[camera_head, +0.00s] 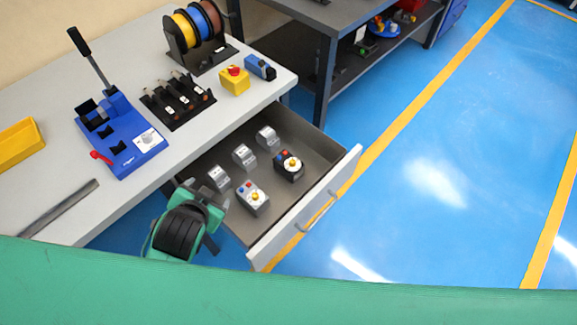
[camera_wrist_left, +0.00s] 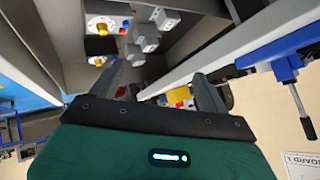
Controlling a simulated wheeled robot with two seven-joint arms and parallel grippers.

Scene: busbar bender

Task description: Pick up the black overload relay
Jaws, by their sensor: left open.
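The black overload relay (camera_head: 289,165) sits in the open drawer, toward its far right side. It has a dark body, a pale top, a yellow dial and small red and blue buttons. In the left wrist view a relay farther along the drawer (camera_wrist_left: 98,60) appears to be it, small and unclear. A similar relay with a light grey body (camera_head: 252,197) sits nearer in the drawer and also shows in the left wrist view (camera_wrist_left: 106,20). My left gripper (camera_head: 213,214) is open and empty at the drawer's near left edge, apart from both relays. My right gripper is out of view.
Several grey blocks (camera_head: 243,155) stand in a row along the drawer's left side. The drawer front (camera_head: 305,210) and side walls bound the space. The table (camera_head: 62,165) above holds a blue bender (camera_head: 120,140), a yellow button box (camera_head: 235,81) and wire spools (camera_head: 197,25).

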